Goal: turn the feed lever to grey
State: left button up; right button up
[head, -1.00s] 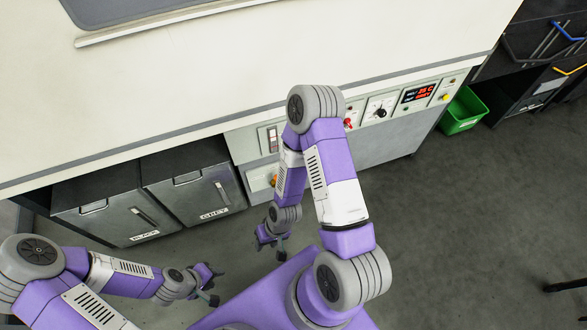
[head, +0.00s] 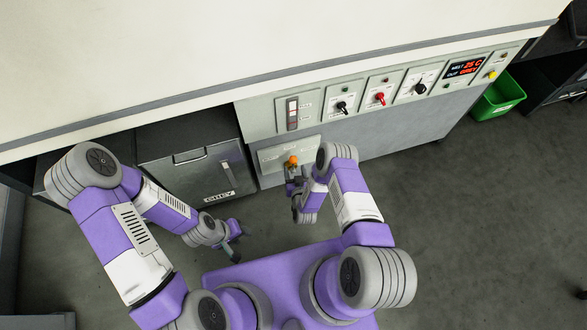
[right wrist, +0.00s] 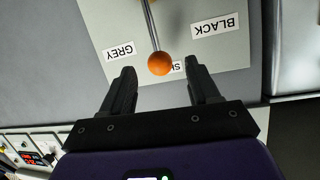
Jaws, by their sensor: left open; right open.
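The feed lever is a thin metal rod with an orange ball knob (right wrist: 160,63), on a pale plate (right wrist: 225,58) with GREY, BLACK and a partly covered "SH" label. In the right wrist view the labels are upside down and the knob is over the "SH" label, between GREY and BLACK. The knob also shows in the head view (head: 292,160), low on the machine front. My right gripper (right wrist: 159,68) is open, with the knob between or just beyond its fingertips; contact cannot be told. My left gripper (head: 238,240) is open and empty, away from the lever.
A dark bin marked GREY (head: 190,160) stands left of the lever plate. Above it, a control panel (head: 318,90) carries knobs, a red switch and a red-lit display (head: 465,68). A green bin (head: 498,98) stands at right.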

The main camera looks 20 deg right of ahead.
aim_at(293, 161)
jog(key=w+f+t+b, duration=0.1)
jog(key=w, duration=0.1)
jog(key=w+t+b, duration=0.1)
jog(key=w+b, duration=0.1)
jog(key=w+d+f+t+h+b, duration=0.1)
jog(key=w+b, duration=0.1)
jog(key=shift+w+f, duration=0.25)
jog(key=shift+f, duration=0.1)
pick_arm(q)
notch_tip(293, 161, down, 6)
jog(key=shift+f, duration=0.1)
pick_arm(e)
grip_shut()
